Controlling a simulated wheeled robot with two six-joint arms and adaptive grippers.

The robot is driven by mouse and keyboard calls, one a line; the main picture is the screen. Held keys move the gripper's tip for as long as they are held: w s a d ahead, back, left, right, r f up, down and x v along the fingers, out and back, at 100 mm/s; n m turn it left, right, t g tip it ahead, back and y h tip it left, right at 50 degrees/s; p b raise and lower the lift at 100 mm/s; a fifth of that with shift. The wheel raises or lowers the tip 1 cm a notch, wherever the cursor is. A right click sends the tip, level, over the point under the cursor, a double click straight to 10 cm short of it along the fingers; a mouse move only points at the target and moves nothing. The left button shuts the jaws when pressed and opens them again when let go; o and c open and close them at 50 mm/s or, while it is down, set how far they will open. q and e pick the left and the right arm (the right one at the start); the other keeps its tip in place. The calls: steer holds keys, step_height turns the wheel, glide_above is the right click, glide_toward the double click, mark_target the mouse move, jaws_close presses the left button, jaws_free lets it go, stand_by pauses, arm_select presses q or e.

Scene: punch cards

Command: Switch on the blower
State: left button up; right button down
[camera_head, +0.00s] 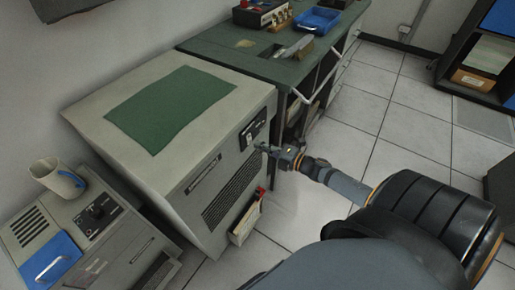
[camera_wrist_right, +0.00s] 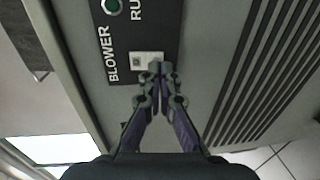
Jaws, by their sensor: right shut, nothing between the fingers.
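The blower switch, a small white rocker (camera_wrist_right: 143,59), sits on a black panel (camera_wrist_right: 150,30) below the labels "BLOWER" and "RU…". A green round lamp or button (camera_wrist_right: 113,5) shows at the panel's upper edge in the right wrist view. The panel is on the front of a beige cabinet (camera_head: 232,95) in the head view. My right gripper (camera_wrist_right: 160,68) is shut and empty, its fingertips at the lower right edge of the rocker. I cannot tell whether they touch it. In the head view my right gripper (camera_head: 268,149) is at the cabinet front, just under the panel. My left gripper is not in view.
A green mat (camera_head: 170,106) lies on the cabinet. A vented grille (camera_head: 230,195) and a small bin (camera_head: 245,222) are below the panel. A workbench (camera_head: 235,55) stands behind; a beige unit with a white mug (camera_head: 55,178) stands at left.

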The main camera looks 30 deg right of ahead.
steer(key=shift+x, duration=0.9)
